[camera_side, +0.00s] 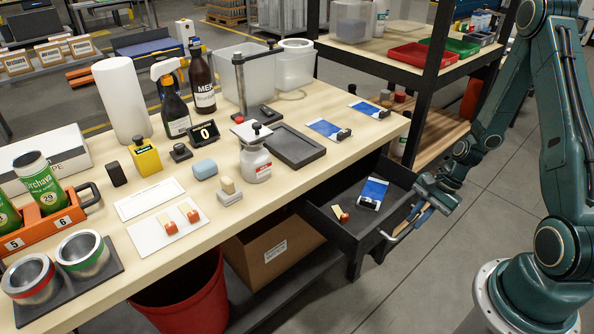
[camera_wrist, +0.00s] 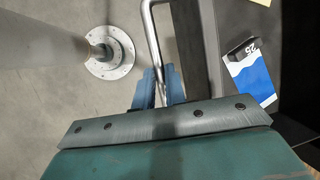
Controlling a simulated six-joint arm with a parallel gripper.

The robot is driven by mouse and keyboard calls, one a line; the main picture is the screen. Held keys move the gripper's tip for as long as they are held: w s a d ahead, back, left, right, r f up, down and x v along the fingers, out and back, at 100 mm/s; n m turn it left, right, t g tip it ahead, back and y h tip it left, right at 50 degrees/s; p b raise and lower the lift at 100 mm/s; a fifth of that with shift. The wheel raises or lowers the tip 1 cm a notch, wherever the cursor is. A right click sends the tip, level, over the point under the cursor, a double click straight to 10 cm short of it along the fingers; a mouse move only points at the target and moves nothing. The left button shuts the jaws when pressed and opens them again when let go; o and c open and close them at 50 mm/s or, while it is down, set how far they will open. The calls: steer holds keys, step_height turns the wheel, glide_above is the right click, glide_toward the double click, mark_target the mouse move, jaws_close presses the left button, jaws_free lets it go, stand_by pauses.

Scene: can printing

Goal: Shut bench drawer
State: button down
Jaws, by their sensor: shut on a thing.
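The bench drawer (camera_side: 345,233) is dark and stands pulled out from the right part of the bench, in the side view. Its metal bar handle (camera_side: 396,236) runs along the front; the handle also shows in the wrist view (camera_wrist: 152,35). My gripper (camera_side: 420,212) is at the drawer front with its blue fingers (camera_wrist: 159,88) shut around the handle bar. Inside the drawer lie a blue-and-white packet (camera_side: 373,191) and a small red-and-wood block (camera_side: 341,214). The packet also shows in the wrist view (camera_wrist: 252,80).
The bench top (camera_side: 300,190) above the drawer carries bottles, a dark tray (camera_side: 290,146), stamps and cans. A cardboard box (camera_side: 268,250) and red bin (camera_side: 190,295) stand below, left of the drawer. The floor (camera_side: 440,270) before the drawer is clear apart from my arm.

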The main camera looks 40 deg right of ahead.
steer(key=w, duration=1.6)
steer(key=c, duration=1.5)
jaws_free()
steer(key=shift+s, duration=0.1)
steer(key=shift+o, duration=0.2)
steer(key=shift+d+r, duration=0.1)
steer(key=shift+r, duration=0.05)
steer(key=v, duration=1.3)
steer(key=shift+r, duration=0.3)
